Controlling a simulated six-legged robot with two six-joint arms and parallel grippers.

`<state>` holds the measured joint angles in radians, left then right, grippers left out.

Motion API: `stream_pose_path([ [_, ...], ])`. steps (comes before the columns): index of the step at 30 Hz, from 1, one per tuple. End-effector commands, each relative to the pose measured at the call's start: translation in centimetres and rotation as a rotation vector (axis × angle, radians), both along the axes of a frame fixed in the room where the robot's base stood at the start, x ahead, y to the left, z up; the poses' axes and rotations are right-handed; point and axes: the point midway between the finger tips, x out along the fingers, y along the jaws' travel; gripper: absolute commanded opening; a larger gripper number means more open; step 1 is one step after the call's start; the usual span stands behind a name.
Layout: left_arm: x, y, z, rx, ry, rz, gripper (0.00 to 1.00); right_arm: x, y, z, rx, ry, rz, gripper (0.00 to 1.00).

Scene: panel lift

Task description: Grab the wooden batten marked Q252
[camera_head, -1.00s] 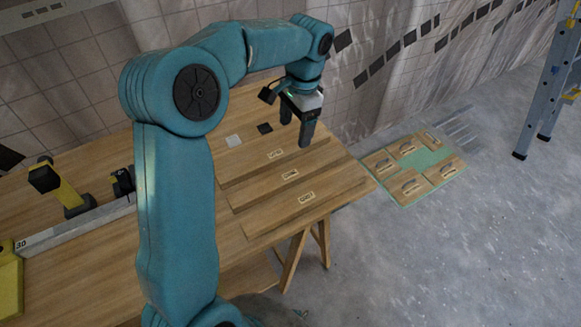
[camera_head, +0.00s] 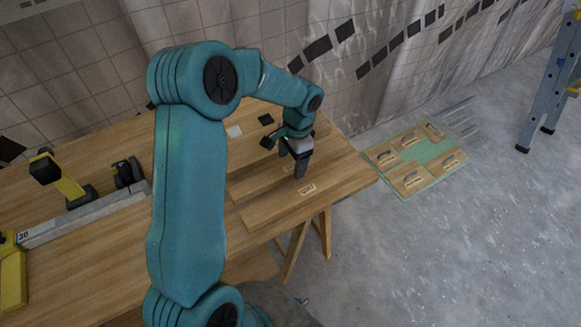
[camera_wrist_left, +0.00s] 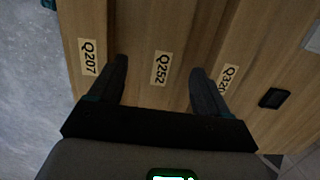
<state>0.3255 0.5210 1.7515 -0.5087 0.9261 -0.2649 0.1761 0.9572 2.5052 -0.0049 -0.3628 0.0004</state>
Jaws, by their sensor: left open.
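The wooden batten marked Q252 (camera_wrist_left: 163,40) lies in the middle of three battens, its label facing up between my fingers in the left wrist view. In the head view, this middle batten (camera_head: 250,190) lies on the wooden table and its label is hidden by my gripper. My left gripper (camera_head: 300,174) is open above it. In the left wrist view its fingers (camera_wrist_left: 160,72) show one on each side of the Q252 label, with nothing gripped. I cannot tell whether the fingertips touch wood. My right gripper is not in view.
The batten marked Q207 (camera_wrist_left: 88,58) lies to the left in the wrist view; another batten (camera_wrist_left: 227,76), label partly hidden, lies to the right. Dark (camera_head: 266,119) and pale (camera_head: 234,132) squares lie behind. A yellow-and-black tool (camera_head: 66,184) stands at left. A ladder (camera_head: 548,90) stands far right.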

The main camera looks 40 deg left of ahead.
Motion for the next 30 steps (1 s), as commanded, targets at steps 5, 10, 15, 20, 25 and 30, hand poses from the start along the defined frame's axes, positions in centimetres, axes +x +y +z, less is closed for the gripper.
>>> stream_pose_path([
  [5,-0.1,0.1,-1.6,0.0,-0.001,0.0,0.78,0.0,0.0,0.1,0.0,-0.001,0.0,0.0],
  [10,-0.1,0.2,-1.7,0.0,-0.002,0.0,0.78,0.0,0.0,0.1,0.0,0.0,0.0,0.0],
  [15,-0.1,0.1,-1.7,0.001,-0.001,0.0,0.35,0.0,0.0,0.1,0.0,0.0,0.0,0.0],
  [20,-0.1,0.1,-1.7,0.0,-0.002,0.0,0.09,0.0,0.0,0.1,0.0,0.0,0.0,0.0],
  [25,-0.1,0.1,-1.6,-0.001,-0.002,0.0,0.09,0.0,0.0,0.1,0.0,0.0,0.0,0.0],
  [30,0.0,0.1,-0.6,0.001,-0.003,0.0,0.09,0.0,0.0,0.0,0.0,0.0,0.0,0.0],
])
